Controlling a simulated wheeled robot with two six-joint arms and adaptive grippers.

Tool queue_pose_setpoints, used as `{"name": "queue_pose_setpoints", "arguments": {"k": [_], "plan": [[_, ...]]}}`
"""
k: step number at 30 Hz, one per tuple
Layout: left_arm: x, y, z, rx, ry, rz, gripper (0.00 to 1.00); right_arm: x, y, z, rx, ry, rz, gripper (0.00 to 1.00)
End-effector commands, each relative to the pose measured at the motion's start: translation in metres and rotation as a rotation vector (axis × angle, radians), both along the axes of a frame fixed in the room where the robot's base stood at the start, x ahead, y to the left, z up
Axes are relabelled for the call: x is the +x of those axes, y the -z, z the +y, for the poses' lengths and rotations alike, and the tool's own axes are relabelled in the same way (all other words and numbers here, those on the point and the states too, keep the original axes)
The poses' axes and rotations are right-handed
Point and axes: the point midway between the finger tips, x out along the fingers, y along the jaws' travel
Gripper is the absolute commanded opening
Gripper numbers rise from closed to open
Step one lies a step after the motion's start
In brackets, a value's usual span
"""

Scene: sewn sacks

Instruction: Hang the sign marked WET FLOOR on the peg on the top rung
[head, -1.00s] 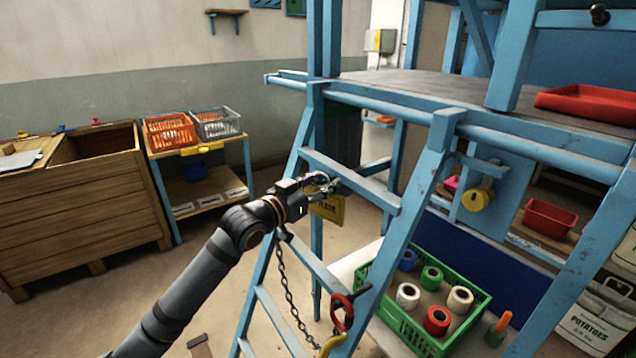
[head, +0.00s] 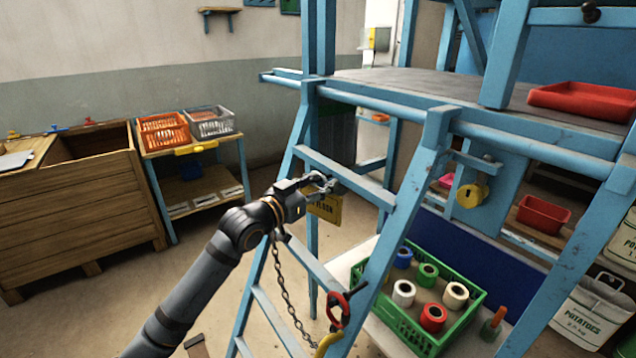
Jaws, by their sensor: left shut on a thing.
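A yellow sign (head: 325,208) with dark lettering hangs below my left gripper (head: 326,184). Only part of the lettering shows, and it looks like the end of FLOOR. My left gripper is shut on the sign near its top edge, at the top rung (head: 350,180) of the blue ladder. The gripper covers the sign's upper part and a stretch of the rung. I cannot make out the peg, and I cannot tell whether the sign touches the rung. My right gripper is not in view.
A chain (head: 284,285) and a red hook (head: 338,307) hang on the ladder below. A green crate (head: 392,318) with several rolls stands behind the ladder. A blue platform (head: 420,88) rises above. Open floor lies to the left.

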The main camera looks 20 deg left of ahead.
Motion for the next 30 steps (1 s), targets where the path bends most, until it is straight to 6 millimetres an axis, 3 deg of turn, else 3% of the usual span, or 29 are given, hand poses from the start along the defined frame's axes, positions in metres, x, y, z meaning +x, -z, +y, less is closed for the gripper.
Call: {"name": "queue_pose_setpoints", "arguments": {"k": [12, 13, 18, 30], "plan": [[-0.0001, -0.0003, 0.0000, 0.000, 0.000, 0.000, 0.18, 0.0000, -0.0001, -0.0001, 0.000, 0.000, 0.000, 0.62], [-0.0001, -0.0003, 0.0001, 0.001, 0.000, 0.000, 0.48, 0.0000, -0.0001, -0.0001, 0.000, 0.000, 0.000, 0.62], [-0.0001, -0.0003, 0.0001, 0.001, 0.000, 0.000, 0.71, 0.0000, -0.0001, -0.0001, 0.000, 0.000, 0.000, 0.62], [0.0001, 0.0002, 0.0002, 0.000, 0.000, 0.001, 0.72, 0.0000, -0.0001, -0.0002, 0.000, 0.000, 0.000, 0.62]]}}
